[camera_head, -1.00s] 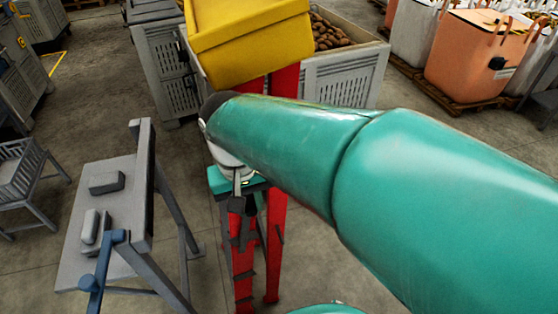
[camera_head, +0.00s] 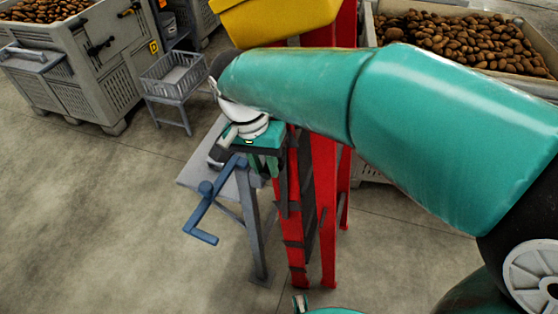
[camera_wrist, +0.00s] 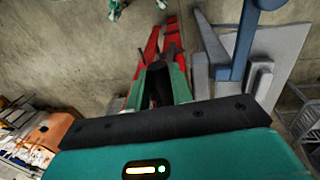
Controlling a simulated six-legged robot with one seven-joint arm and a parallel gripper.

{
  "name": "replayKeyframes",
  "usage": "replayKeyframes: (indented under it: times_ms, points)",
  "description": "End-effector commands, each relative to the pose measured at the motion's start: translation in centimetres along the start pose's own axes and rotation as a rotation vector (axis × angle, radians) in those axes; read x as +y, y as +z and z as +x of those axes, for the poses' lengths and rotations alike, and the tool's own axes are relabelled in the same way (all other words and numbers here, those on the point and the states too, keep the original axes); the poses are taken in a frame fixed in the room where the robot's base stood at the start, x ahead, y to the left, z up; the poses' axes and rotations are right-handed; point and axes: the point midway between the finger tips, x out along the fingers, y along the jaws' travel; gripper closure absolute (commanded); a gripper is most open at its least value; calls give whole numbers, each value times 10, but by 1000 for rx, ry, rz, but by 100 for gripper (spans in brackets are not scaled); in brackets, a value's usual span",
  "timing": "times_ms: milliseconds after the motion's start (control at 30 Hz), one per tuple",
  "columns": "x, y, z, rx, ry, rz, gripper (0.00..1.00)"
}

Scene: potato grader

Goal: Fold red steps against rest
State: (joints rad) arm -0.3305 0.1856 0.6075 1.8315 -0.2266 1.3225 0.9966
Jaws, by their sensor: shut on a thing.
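The red steps (camera_head: 293,235) stand upright below my gripper, with dark treads between red rails. Taller red posts (camera_head: 324,160) rise close beside them under a yellow hopper (camera_head: 275,20). Which red part is the rest I cannot tell. My gripper (camera_head: 265,172) points down at the upper end of the steps and is shut on them. In the wrist view my gripper (camera_wrist: 160,68) has its two green fingers around a dark part, with the red rails (camera_wrist: 170,40) running beyond. The exact grip is partly hidden by the fingers, and my arm covers the upper posts.
A grey stand (camera_head: 252,225) with a blue crank (camera_head: 207,205) stands just left of the steps. Behind are a small grey slatted rack (camera_head: 175,75), a grey crate (camera_head: 90,65) and a potato bin (camera_head: 470,55). The floor at the front left is clear.

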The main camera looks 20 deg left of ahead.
Motion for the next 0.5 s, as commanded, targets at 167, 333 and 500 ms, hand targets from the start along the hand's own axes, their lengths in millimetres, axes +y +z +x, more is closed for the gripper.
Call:
replayKeyframes:
  times_ms: [167,333,500]
  points:
    - [-18,7,-6,7,-45,-22,100]
    - [-17,7,-6,7,-46,-23,56]
    - [-17,8,-6,7,-45,-22,57]
